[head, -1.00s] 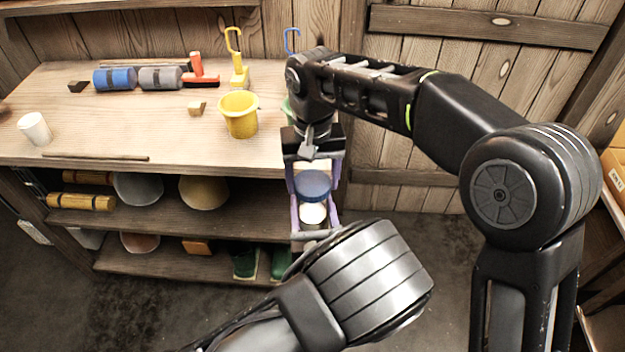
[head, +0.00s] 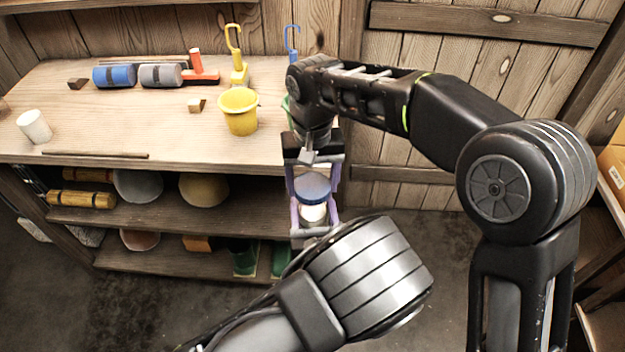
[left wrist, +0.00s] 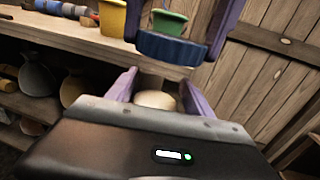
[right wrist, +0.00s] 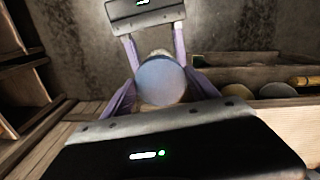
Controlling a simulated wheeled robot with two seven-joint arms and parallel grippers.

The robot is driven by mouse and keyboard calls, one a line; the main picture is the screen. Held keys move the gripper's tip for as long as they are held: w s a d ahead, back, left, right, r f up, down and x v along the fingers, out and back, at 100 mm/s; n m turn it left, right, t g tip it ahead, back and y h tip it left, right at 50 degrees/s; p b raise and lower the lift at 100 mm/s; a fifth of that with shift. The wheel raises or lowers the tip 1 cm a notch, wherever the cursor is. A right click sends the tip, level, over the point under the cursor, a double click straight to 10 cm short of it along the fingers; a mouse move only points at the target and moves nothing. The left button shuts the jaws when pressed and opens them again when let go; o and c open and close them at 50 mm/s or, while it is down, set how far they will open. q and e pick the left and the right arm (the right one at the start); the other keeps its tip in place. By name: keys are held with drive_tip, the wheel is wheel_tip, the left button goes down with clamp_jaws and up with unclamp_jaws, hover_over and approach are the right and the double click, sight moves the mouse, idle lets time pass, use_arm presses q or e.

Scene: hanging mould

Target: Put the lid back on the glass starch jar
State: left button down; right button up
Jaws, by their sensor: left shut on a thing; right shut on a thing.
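The round blue lid (head: 313,188) is in my right gripper (head: 313,180), whose purple fingers are shut on its sides. It also shows in the left wrist view (left wrist: 172,48) and the right wrist view (right wrist: 161,80). The jar with its white contents (head: 313,213) is between the fingers of my left gripper (head: 314,219), directly below the lid. Its pale top shows in the left wrist view (left wrist: 155,99). There the lid hangs above the jar with a gap between them. The lid hides most of the jar in the right wrist view.
Both grippers are in front of the workbench's right end (head: 180,145). A yellow pot (head: 239,112) and a partly hidden green pot (left wrist: 168,23) stand on the bench. A white cup (head: 34,127) stands at the left. Shelves below hold bowls and rolls.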

drive_tip(key=shift+f, duration=0.6)
idle(0.5)
drive_tip(key=m, duration=0.5)
drive_tip(key=shift+a, duration=0.15)
drive_tip(key=m, duration=0.8)
drive_tip(key=shift+w+a, duration=0.1)
drive_tip(key=m, duration=0.4)
drive_tip(key=shift+w, duration=0.1)
drive_tip(key=o, duration=1.4)
